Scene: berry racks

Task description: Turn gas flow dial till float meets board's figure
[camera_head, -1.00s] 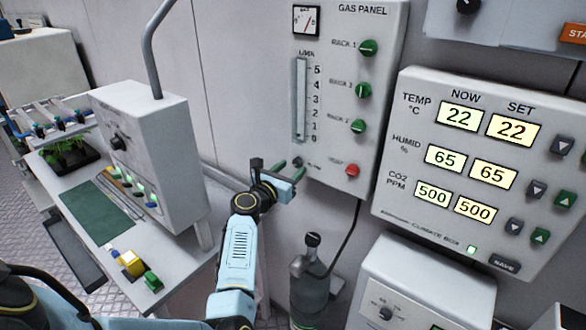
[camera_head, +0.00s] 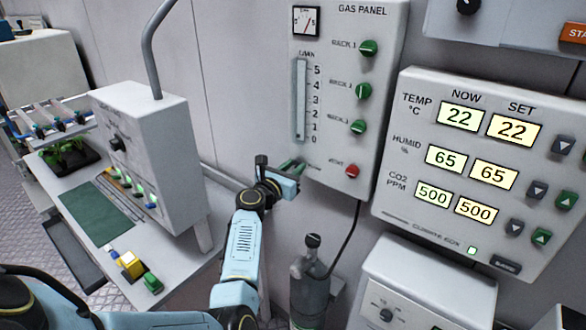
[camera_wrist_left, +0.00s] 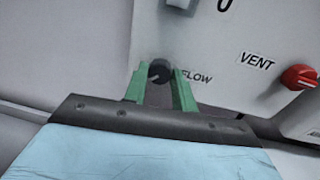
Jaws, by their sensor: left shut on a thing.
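The gas panel (camera_head: 330,168) hangs on the wall. The dark flow dial (camera_wrist_left: 160,71), labelled FLOW, sits below the tube. My left gripper (camera_head: 291,168) is at the panel's lower left. In the left wrist view its green fingers (camera_wrist_left: 161,88) are around the dial, shut on it. In the head view the gripper hides the dial. The board with the figure is not clearly in view. My right gripper is not in view.
Green rack valves (camera_head: 363,91) line the panel's right side, with a red vent knob (camera_head: 352,170) below them. A gas bottle (camera_head: 311,280) stands under the panel. The climate box (camera_head: 420,205) is to the right, and a bench (camera_head: 185,255) to the left.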

